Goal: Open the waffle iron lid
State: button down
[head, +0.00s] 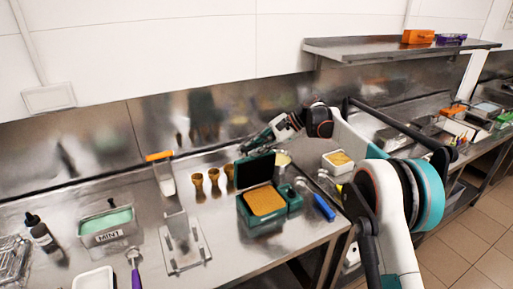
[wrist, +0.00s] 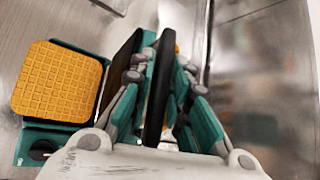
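The waffle iron is a green box whose base (head: 262,203) holds a golden waffle. Its lid (head: 255,168) stands raised, roughly upright, at the back of the base. In the wrist view the waffle (wrist: 58,82) lies in the green base at left, and the dark inner face of the lid (wrist: 122,72) is seen nearly edge-on. My gripper (head: 246,149) is just behind the lid. In the wrist view my gripper (wrist: 160,62) has its fingers apart, with a long black piece between them that I cannot identify. The left finger is close beside the lid; contact is unclear.
Waffle cones (head: 213,184) stand left of the iron. A blue-handled tool (head: 324,207) and a white tub (head: 337,162) are to its right. A metal stand (head: 184,243) and a mint tub (head: 106,226) are farther left. The steel wall (wrist: 265,85) is close behind my gripper.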

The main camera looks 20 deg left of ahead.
jog(key=c, duration=1.6)
grip_release()
jog(key=v, duration=1.2)
